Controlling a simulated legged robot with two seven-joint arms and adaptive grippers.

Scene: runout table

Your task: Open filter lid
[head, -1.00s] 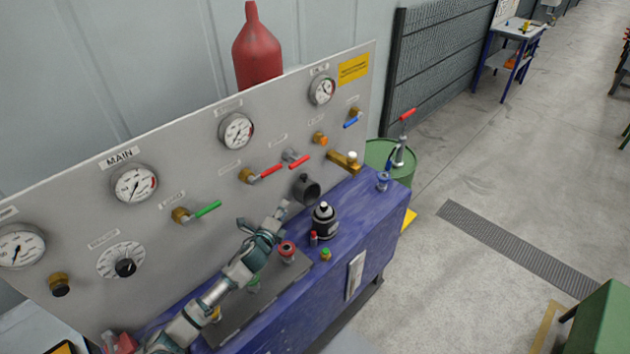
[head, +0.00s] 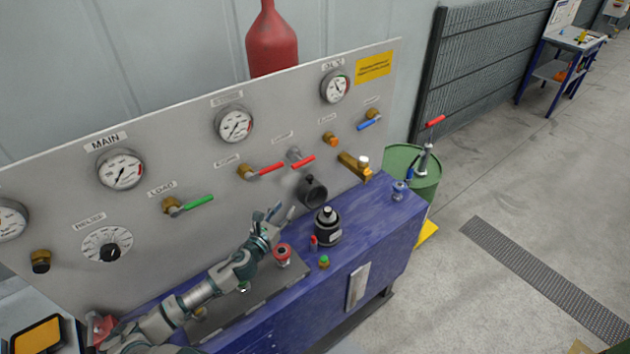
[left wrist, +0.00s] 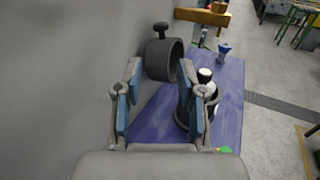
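A dark grey round filter housing (head: 313,191) sticks out from the panel's lower right part. In the left wrist view the housing (left wrist: 160,60) has a knob on top and a dark round end facing right; I cannot tell whether a lid covers that end. My left gripper (head: 280,214) is just left of the housing and below it. In the left wrist view its two blue-padded fingers (left wrist: 160,72) are spread with a clear gap, and the housing appears beyond them. The gripper is empty. My right gripper is not in view.
Red-topped (head: 282,256) and green-topped (head: 324,262) small parts are nearby. A brass fitting (head: 354,165) and red valve levers (head: 265,169) project from the panel.

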